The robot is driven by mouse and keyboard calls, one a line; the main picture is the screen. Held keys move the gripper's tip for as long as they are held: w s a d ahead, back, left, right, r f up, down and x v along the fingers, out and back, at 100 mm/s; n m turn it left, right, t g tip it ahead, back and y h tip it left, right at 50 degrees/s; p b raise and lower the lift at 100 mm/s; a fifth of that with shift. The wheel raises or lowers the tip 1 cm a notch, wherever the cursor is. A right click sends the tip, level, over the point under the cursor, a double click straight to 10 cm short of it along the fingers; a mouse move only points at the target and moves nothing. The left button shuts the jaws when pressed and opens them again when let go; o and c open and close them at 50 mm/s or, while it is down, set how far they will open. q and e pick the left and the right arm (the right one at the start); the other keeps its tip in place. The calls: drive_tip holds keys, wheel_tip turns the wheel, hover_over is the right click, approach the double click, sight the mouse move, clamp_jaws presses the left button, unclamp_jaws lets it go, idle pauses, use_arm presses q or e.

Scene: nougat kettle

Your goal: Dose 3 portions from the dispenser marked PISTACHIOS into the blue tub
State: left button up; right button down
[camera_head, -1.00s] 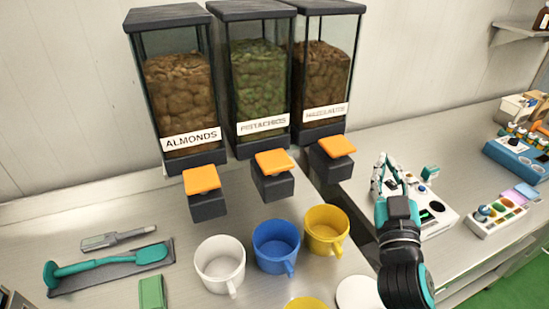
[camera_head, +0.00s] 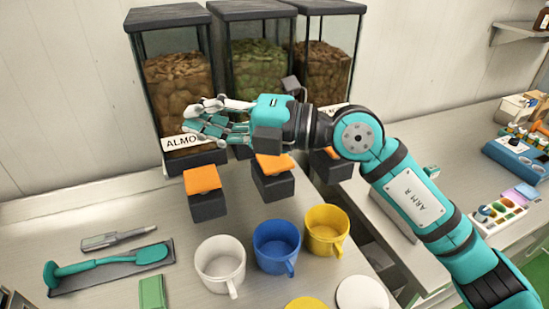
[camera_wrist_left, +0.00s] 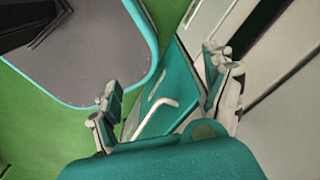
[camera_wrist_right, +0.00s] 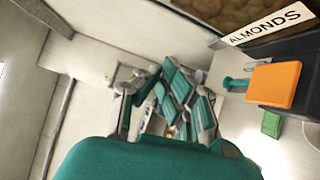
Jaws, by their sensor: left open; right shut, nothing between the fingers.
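The pistachio dispenser (camera_head: 257,62) is the middle hopper, with green contents. Its label is hidden behind my right arm. Its orange paddle (camera_head: 274,168) shows just below my right wrist. The blue tub (camera_head: 277,246) stands upright on the counter below and in front of that paddle. My right gripper (camera_head: 207,122) is shut and empty, pointing left across the front of the almonds dispenser (camera_head: 178,95). In the right wrist view its fingers (camera_wrist_right: 172,98) are together. My left gripper (camera_wrist_left: 165,98) is open and empty in the left wrist view, above a green floor.
A white tub (camera_head: 220,265) and a yellow tub (camera_head: 326,230) flank the blue one. The third dispenser (camera_head: 322,65) is partly behind my right arm. A teal tool on a dark tray (camera_head: 110,270) lies at left. Devices (camera_head: 505,215) stand at right.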

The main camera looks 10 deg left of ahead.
drive_tip(key=w+d+f+m+t+h, duration=0.2)
drive_tip(key=w+d+t+h, duration=0.5)
drive_tip(key=w+h, duration=0.5)
drive_tip(key=shift+w+d+f+m+t, duration=0.35)
drive_tip(key=shift+w+d, duration=0.2)
drive_tip(key=shift+d, duration=0.2)
drive_tip(key=shift+f, duration=0.1)
hover_over(275, 161)
drive_tip(key=w, duration=0.1)
drive_tip(key=f, duration=0.5)
drive_tip(key=shift+w+d+f, duration=0.1)
drive_tip(key=shift+d+f, duration=0.15)
drive_tip(key=shift+f, duration=0.1)
wheel_tip(275, 161, down, 2)
drive_tip(key=b, duration=0.3)
drive_tip(key=shift+f, duration=0.2)
drive_tip(key=shift+f+b, duration=0.2)
drive_tip(key=shift+b, duration=0.3)
